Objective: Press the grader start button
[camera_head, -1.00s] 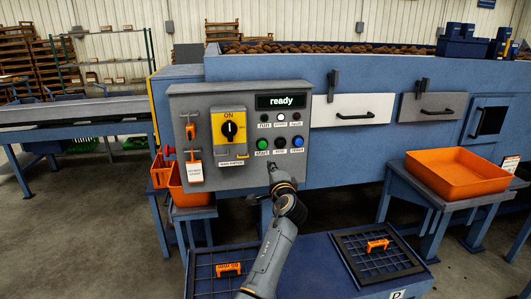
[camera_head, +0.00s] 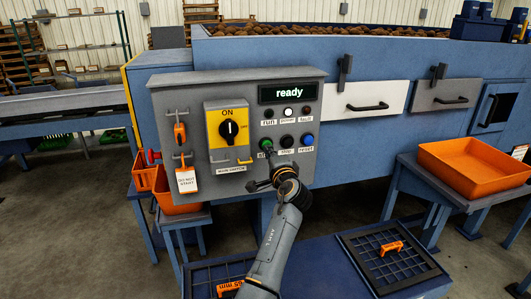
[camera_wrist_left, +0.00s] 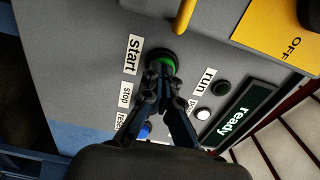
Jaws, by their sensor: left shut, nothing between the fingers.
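The green start button (camera_head: 266,143) is on the grey control panel (camera_head: 180,98), left of the black stop button (camera_head: 286,141) and blue reset button (camera_head: 307,140). My left gripper (camera_head: 268,156) is shut and empty, with its tips at the start button and partly covering its label. In the left wrist view, the closed fingertips (camera_wrist_left: 159,69) overlap the lower edge of the start button (camera_wrist_left: 167,60). I cannot tell whether they touch or press it. The display (camera_head: 288,93) reads "ready". My right gripper is not in view.
The yellow main switch (camera_head: 229,115) is left of the buttons, with its hook below, close to the fingers in the wrist view. A "do not start" tag (camera_head: 187,181) hangs at left. An orange tray (camera_head: 470,185) stands right. Screens with orange handles lie below the panel.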

